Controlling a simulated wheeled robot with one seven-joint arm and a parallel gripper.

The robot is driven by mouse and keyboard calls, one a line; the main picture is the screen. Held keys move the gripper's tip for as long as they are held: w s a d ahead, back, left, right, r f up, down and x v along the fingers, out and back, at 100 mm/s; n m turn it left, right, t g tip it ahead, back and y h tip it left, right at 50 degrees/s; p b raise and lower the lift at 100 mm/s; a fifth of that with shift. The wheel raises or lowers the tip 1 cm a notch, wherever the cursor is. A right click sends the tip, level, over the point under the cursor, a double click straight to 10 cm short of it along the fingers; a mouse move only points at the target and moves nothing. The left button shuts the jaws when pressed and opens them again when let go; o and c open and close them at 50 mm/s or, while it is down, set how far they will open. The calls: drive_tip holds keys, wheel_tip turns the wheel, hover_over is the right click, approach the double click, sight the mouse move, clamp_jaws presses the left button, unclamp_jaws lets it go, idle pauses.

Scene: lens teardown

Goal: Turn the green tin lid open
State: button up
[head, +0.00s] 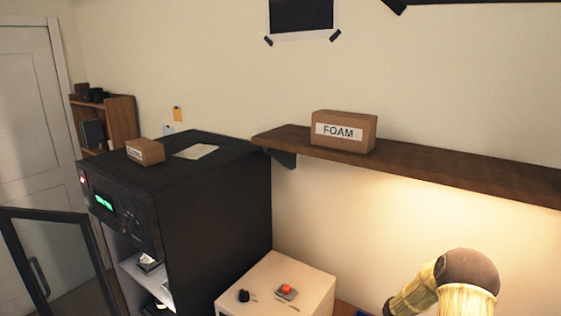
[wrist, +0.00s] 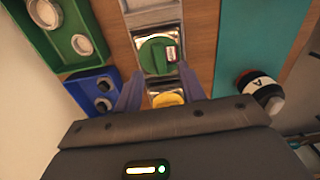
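The green tin lid (wrist: 157,54) shows in the wrist view as a round green disc with a raised bar across it, on a square silvery tin (wrist: 143,38). A small red-and-white label lies at its right side. My gripper (wrist: 159,78) is open, with its two fingers apart and pointing toward the tin. The fingertips appear to either side of the tin's near edge; I cannot tell whether they touch it. Nothing shows held between the fingers. The head view does not show the lid or the gripper.
In the wrist view, a yellow round lid (wrist: 168,100) sits just nearer. A green tray (wrist: 75,15) and a blue tray (wrist: 83,76) lie left. A teal mat (wrist: 245,35) and a round black, white and red object (wrist: 262,90) lie right. A shelf (head: 450,172) bears a FOAM box (head: 342,131).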

drive_tip(key=shift+r+p, duration=0.65)
drive_tip(key=shift+r, duration=0.6)
drive_tip(key=shift+r, duration=0.1)
idle(0.5)
drive_tip(key=shift+r+p, duration=2.2)
drive_tip(key=shift+r, duration=0.7)
drive_tip(key=s+a+r+m+t+b, duration=0.1)
drive_tip(key=s+a+r+m+b, duration=0.3)
drive_tip(key=s, duration=0.5)
drive_tip(key=s+a+r+m+t+b, duration=0.1)
drive_tip(key=s+a+r+m+b, duration=0.4)
drive_tip(key=s+a+r+m, duration=0.2)
drive_tip(key=s+a+r, duration=0.2)
drive_tip(key=a, duration=0.2)
drive_tip(key=shift+s+a+r+m+t, duration=0.15)
drive_tip(key=shift+s+m+t, duration=0.15)
drive_tip(key=shift+m, duration=0.1)
